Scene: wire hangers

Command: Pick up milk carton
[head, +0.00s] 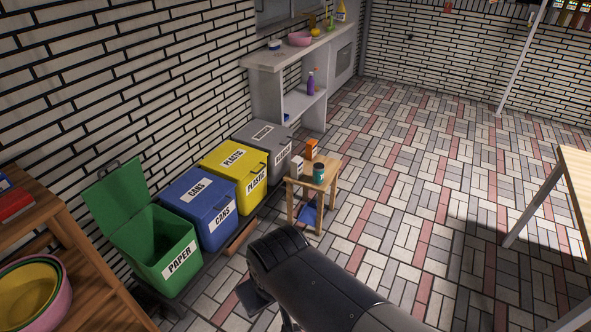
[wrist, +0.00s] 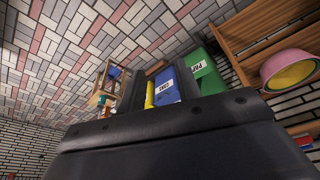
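A small white carton (head: 297,167), likely the milk carton, stands upright on a small wooden stool (head: 329,182). Beside it on the stool are an orange carton (head: 312,149) and a teal jar (head: 319,172). My dark arm reaches up from the bottom of the head view, and its end is well apart from the stool. My gripper (wrist: 190,135) shows as a wide dark shape across the wrist view; its fingers cannot be made out. The stool (wrist: 104,80) also shows, upside down, in the wrist view, where the white carton is too small to tell.
Left of the stool stand a green paper bin (head: 165,250) with its lid up, a blue cans bin (head: 200,205), a yellow plastic bin (head: 235,178) and a grey bin (head: 265,145). A wooden shelf (head: 85,265) is at left. The tiled floor right of the stool is clear.

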